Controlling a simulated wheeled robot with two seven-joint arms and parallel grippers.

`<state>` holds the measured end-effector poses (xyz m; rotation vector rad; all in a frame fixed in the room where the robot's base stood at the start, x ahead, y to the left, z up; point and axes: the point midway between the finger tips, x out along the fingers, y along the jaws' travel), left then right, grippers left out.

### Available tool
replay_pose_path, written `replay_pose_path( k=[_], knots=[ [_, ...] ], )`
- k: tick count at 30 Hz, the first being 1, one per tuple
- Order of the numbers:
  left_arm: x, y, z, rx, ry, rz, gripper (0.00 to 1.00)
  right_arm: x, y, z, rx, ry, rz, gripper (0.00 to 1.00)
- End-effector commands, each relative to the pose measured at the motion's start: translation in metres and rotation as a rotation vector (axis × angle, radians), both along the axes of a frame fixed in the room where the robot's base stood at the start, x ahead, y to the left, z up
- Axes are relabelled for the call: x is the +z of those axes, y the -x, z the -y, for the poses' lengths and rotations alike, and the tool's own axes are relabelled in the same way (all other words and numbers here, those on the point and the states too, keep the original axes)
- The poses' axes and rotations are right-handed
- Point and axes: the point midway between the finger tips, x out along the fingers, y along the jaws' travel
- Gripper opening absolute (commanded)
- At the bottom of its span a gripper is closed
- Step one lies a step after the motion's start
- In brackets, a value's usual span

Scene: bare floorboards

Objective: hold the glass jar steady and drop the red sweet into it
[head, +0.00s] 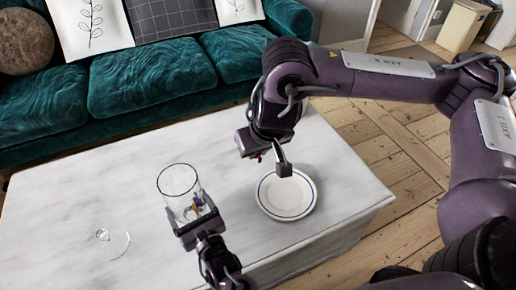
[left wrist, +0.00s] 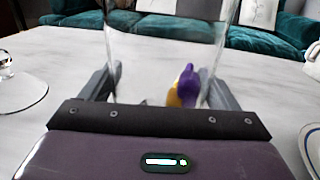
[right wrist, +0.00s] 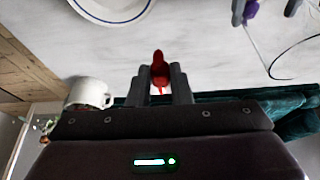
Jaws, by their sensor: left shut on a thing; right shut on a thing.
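The clear glass jar (head: 178,180) stands upright on the white table, with a purple sweet (left wrist: 188,84) and a yellow one (left wrist: 174,98) inside. My left gripper (head: 194,212) is shut on the jar, one finger on each side, as the left wrist view also shows. My right gripper (right wrist: 164,84) is shut on the red sweet (right wrist: 158,66), which sticks out between its fingertips. In the head view the red sweet (head: 259,157) is mostly hidden by the gripper, up and right of the jar, near the plate's upper left edge.
A white plate with a blue ring (head: 288,205) sits right of the jar and looks empty. A clear glass lid (head: 112,242) lies at the left. A white mug (right wrist: 88,93) shows in the right wrist view. A teal sofa (head: 150,75) stands behind the table.

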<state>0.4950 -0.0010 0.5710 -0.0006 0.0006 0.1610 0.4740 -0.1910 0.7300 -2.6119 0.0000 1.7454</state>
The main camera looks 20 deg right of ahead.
Motion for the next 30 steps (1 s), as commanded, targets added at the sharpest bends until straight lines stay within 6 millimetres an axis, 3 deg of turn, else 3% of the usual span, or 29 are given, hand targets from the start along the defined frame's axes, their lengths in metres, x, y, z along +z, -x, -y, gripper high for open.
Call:
replay_pose_path(
  k=[8,14,30],
  knots=[
    [0.0,0.0,0.0,0.0,-0.001,0.0,0.41,0.0,0.0,-0.001,0.008,-0.001,0.0,0.0],
    [0.0,0.0,0.0,0.0,-0.001,0.0,0.41,0.003,-0.006,-0.017,0.179,-0.002,0.0,0.0],
    [0.0,0.0,0.0,0.0,-0.002,0.0,0.41,0.042,-0.026,-0.132,1.299,-0.004,0.001,0.0]
  ],
)
